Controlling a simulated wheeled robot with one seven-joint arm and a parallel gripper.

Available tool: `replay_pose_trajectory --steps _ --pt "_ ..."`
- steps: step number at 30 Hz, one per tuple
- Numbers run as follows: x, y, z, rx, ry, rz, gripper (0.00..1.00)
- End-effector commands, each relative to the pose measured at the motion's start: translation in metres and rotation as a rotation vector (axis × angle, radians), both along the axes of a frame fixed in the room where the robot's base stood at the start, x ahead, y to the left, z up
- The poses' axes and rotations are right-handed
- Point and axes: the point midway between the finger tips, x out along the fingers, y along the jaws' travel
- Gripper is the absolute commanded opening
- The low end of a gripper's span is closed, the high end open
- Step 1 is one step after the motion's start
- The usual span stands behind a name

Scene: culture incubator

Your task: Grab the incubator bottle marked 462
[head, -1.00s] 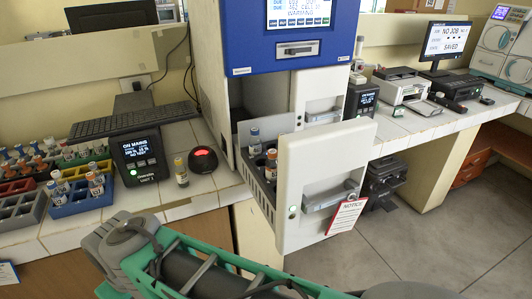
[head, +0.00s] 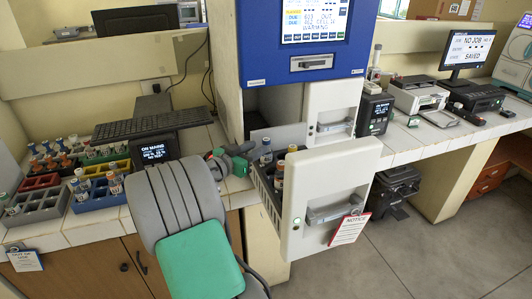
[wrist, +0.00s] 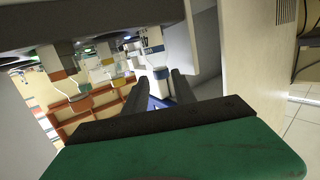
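The incubator drawer (head: 259,190) is pulled open. Several small bottles stand in it, among them a blue-capped bottle (head: 266,150) at the back left and a bottle with a dark cap (head: 271,163). My gripper (head: 243,162) is at the drawer's left side, close to the bottles. Nothing is seen held. My arm hides part of the counter.
The blue incubator housing (head: 300,50) rises behind the drawer. The drawer front (head: 330,190) stands to its right, with a notice hanging on it. Bottle racks (head: 95,195) and a keyboard (head: 150,123) lie on the left counter. The floor at right is clear.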

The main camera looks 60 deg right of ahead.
Motion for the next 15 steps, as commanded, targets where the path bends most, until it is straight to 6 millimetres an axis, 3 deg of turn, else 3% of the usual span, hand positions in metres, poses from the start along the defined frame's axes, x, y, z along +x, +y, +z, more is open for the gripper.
replay_pose_trajectory --steps 9,15 --pt "-0.011 -0.051 -0.005 0.005 0.0 -0.002 0.32" --pt "-0.012 -0.061 -0.01 0.004 -0.001 0.003 0.32"
